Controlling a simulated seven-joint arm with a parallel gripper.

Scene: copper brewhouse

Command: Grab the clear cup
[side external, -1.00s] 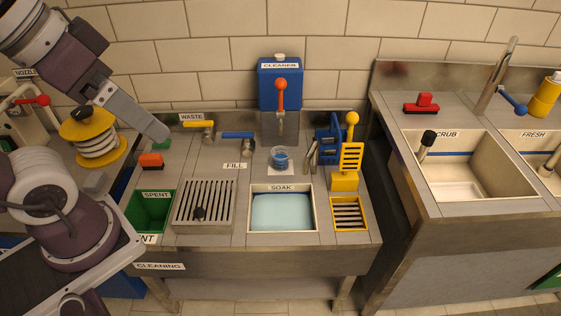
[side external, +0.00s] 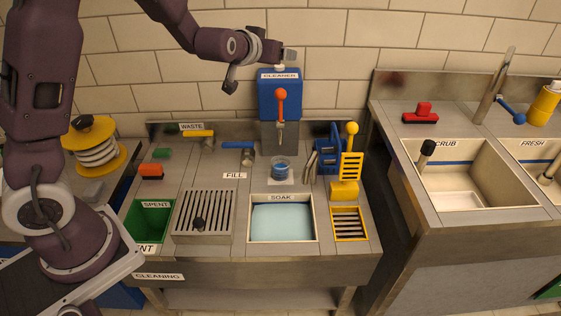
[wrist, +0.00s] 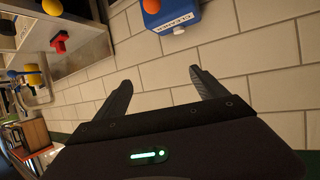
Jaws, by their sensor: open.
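The clear cup (side external: 281,167) stands upright on a white square on the counter in the side view, below the cleaner tap and behind the soak basin. It holds some blue liquid. My gripper (side external: 290,54) is high in front of the tiled wall, near the top of the blue cleaner tank and well above the cup. In the wrist view my gripper (wrist: 166,88) is open, with nothing between its two dark fingers. That view looks at the wall tiles, and the cup is not in it.
The blue cleaner tank (side external: 279,95) with its red-knobbed tap stands behind the cup. Metal tongs and a blue rack (side external: 327,150) are close to its right. A blue-handled tap (side external: 240,150) is to its left. The soak basin (side external: 283,238) lies in front.

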